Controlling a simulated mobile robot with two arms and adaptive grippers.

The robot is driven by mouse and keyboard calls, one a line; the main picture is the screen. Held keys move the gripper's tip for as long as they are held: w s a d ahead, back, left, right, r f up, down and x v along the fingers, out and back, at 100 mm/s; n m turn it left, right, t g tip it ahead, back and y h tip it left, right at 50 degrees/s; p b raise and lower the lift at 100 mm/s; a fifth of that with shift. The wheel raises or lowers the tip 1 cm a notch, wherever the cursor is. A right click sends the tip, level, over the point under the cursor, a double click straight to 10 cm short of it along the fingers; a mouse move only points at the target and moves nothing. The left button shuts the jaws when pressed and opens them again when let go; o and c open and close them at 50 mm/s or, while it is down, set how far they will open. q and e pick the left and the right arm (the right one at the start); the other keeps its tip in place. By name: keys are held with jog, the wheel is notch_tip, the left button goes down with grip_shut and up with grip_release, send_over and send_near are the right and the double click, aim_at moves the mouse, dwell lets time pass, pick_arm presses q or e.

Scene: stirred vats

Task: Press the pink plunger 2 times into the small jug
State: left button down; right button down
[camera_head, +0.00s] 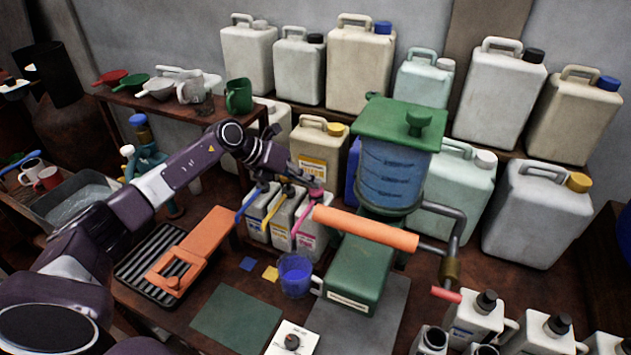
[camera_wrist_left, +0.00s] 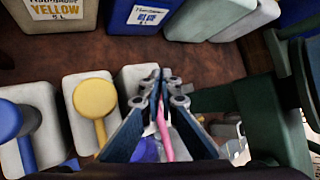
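The pink plunger (camera_head: 303,214) is on the rightmost of three pump bottles; its spout slants down toward the front. In the left wrist view a pink strip (camera_wrist_left: 164,135) shows between my fingers, with the plunger head hidden. My left gripper (camera_head: 307,183) is just above the pink plunger's top, pointing down; its fingertips (camera_wrist_left: 163,88) are close together. I cannot tell whether they touch the plunger. The small jug (camera_head: 296,275), with blue contents and a pale handle, stands in front of the pink bottle, below its spout. My right gripper is not in view.
Yellow (camera_head: 273,210) and blue (camera_head: 250,203) plungers stand close at left. A green machine (camera_head: 355,270) with a blue tank and orange-gripped crank is close at right. Large canisters (camera_head: 360,65) line the back. A green mat (camera_head: 236,318) lies in front.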

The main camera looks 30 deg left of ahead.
aim_at(310, 193)
pick_arm(q)
jog(key=shift+s+d+f, duration=0.1)
jog(key=shift+s+f, duration=0.2)
jog(key=shift+f, duration=0.5)
jog(key=shift+s+d+f, duration=0.1)
jog(key=shift+s+f, duration=0.2)
jog(key=shift+f, duration=0.45)
jog(key=shift+g, duration=0.3)
jog(key=r+p, duration=0.1)
jog(key=r, duration=0.1)
jog(key=w+r+p, duration=0.1)
jog(key=p, duration=0.1)
jog(key=shift+r, duration=0.4)
notch_tip(310, 193, up, 2)
jog(key=shift+s+r+p, duration=0.1)
jog(key=shift+r+p, duration=0.1)
jog(key=shift+p, duration=0.4)
jog(key=shift+a, duration=0.1)
jog(key=shift+r, duration=0.15)
